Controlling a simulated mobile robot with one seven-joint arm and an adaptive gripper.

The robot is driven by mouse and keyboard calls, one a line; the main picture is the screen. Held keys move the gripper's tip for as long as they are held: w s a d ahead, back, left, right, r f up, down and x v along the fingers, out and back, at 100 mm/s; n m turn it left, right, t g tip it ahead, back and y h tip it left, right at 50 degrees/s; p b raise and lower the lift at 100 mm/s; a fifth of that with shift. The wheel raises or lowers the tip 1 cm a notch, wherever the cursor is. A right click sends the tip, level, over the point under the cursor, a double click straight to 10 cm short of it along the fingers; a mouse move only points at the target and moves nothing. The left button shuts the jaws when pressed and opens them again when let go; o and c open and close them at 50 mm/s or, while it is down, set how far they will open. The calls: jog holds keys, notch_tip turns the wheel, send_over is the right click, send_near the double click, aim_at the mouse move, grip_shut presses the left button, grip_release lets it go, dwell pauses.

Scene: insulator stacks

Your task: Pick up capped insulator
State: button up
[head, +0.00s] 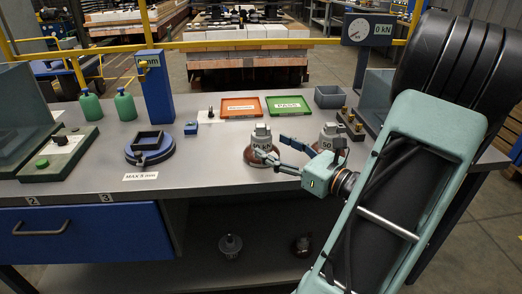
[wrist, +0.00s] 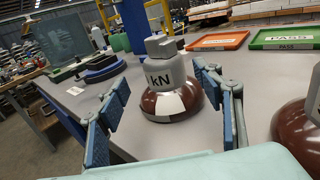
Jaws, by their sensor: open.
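A capped insulator (head: 262,134) with a grey metal cap and a brown disc skirt stands upright on the grey table. In the wrist view this insulator (wrist: 165,75) shows "kN" on its cap and a white patch on its skirt. A second capped insulator (head: 330,136), its cap marked "50", stands to its right, partly behind my gripper. My gripper (head: 279,149) is open and empty. In the wrist view its blue finger pads (wrist: 160,105) flank the first insulator, apparently without holding it.
An orange tray (head: 240,113) and a green PASS tray (head: 288,110) lie behind the insulators. A blue post (head: 156,90), a dark round fixture (head: 150,148) and green bottles (head: 125,106) stand left. A grey bin (head: 329,97) is back right. More insulators (head: 230,245) sit below.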

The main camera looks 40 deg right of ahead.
aim_at(269, 141)
jog(key=w+b, duration=0.2)
jog(key=w, duration=0.3)
jog(key=shift+w+a+r, duration=0.1)
jog(key=shift+w+a, duration=0.05)
jog(key=shift+w, duration=0.25)
grip_shut()
jog(key=shift+r, duration=0.15)
